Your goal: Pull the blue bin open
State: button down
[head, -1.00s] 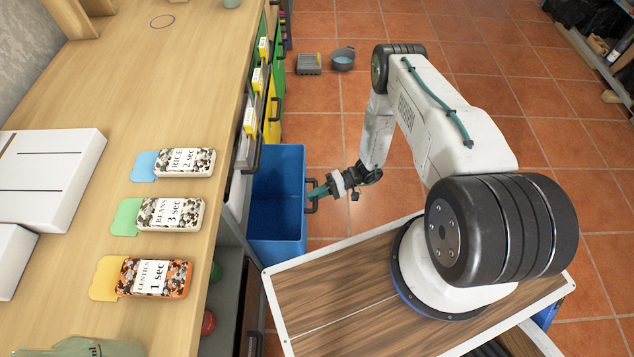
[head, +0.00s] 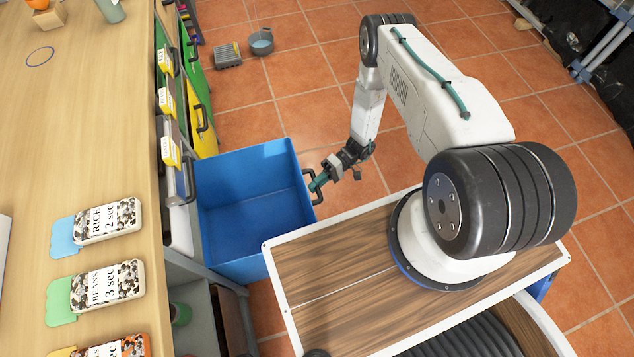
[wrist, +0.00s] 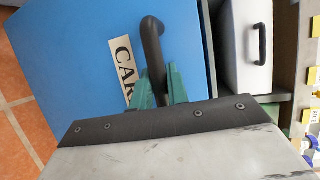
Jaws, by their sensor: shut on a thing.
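The blue bin (head: 225,225) stands out from the front of the wooden counter, and its empty-looking inside shows from above in the head view. Its dark handle (wrist: 152,50) is on its outer face, beside a pale label (wrist: 122,66) reading "CAR", the rest hidden. My gripper (head: 314,185) is at this handle, its green fingers on either side of the bar and shut on it. In the wrist view the fingers (wrist: 162,86) close around the handle's lower end, and the blue front fills the upper left.
Green, yellow and white fronts with dark handles line the counter beyond the bin; the white one (wrist: 240,50) is beside it. Clear tiles (head: 305,110) lie beyond my arm.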

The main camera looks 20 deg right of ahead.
jog(key=shift+s, duration=0.15)
jog(key=c, duration=1.4)
grip_release()
jog(key=shift+o, duration=0.2)
jog(key=shift+d, duration=0.1)
jog(key=v, duration=0.7)
jog(key=shift+w+d, duration=0.25)
jog(key=shift+d, duration=0.05)
